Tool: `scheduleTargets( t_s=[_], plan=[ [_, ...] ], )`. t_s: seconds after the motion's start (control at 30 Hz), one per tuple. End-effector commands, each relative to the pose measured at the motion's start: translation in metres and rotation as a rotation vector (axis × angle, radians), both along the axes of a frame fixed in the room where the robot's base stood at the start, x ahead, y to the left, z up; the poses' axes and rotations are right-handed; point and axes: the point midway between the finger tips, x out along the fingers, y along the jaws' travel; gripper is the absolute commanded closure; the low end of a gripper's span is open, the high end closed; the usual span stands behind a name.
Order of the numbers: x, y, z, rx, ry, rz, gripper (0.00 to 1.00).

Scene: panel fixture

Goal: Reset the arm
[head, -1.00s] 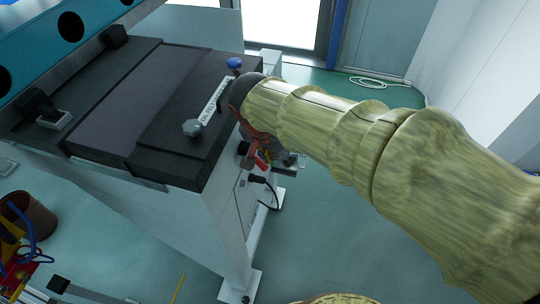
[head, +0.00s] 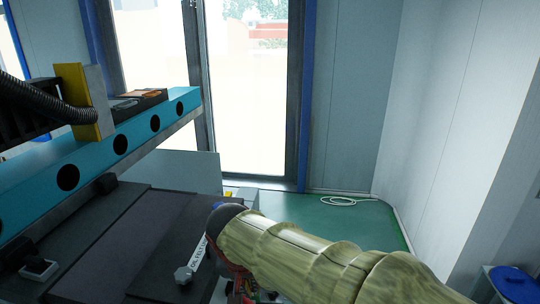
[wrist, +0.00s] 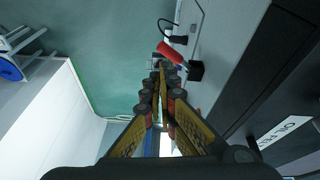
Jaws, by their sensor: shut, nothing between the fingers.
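My arm (head: 300,255), in a yellow-green cover, reaches from the lower right of the head view to the right edge of the dark-topped panel fixture (head: 130,245). My gripper is mostly hidden behind the arm there. In the wrist view my gripper (wrist: 160,72) has its fingers together with nothing between them. Its tips are close to a red handle (wrist: 172,53) on the fixture's side, and I cannot tell whether they touch it.
A teal beam (head: 130,140) with round holes spans above the fixture at left. Glass doors (head: 255,90) and a pale wall (head: 430,110) stand behind. The green floor (head: 370,222) looks clear except for a coiled white hose (head: 343,201). A blue-topped stool (wrist: 10,68) shows at left in the wrist view.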

Motion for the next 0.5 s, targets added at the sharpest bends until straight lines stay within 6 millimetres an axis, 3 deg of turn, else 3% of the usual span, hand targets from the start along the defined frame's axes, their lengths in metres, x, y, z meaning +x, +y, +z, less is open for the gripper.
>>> scheduleTargets(
  t_s=[0.03,0.17,0.37,0.5],
  plan=[
    [-0.011,-0.003,-0.011,-0.018,0.029,0.057,1.0],
    [-0.039,-0.018,-0.021,-0.037,0.069,0.212,1.0],
    [-0.084,-0.08,-0.041,-0.017,0.075,0.34,1.0],
    [-0.12,-0.134,-0.061,0.013,0.029,0.344,1.0]
  ],
)
